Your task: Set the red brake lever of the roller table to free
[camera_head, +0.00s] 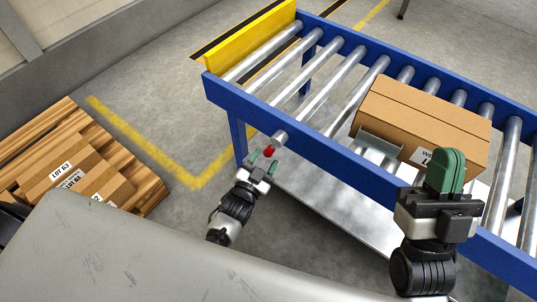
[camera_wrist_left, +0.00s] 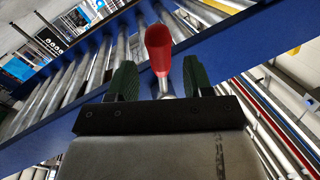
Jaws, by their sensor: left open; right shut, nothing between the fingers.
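The roller table (camera_head: 262,112) has a blue frame and steel rollers. Its red brake lever (camera_head: 269,151) sticks out from the near side of the frame, near the left end. In the left wrist view the red lever (camera_wrist_left: 159,48) stands between and beyond the two green fingertips, with a metal shaft below its grip. My left gripper (camera_head: 262,162) is open, with its fingers just short of or around the lever; contact cannot be told. My right gripper (camera_head: 445,170) is shut and empty, raised in front of the roller table's near rail.
A cardboard box (camera_head: 420,118) sits on the rollers, with a grey metal bracket (camera_head: 380,143) at its near side. A yellow end plate (camera_head: 250,40) closes the table's left end. A wooden pallet with cartons (camera_head: 75,170) stands at the left. A grey surface (camera_head: 150,255) fills the lower foreground.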

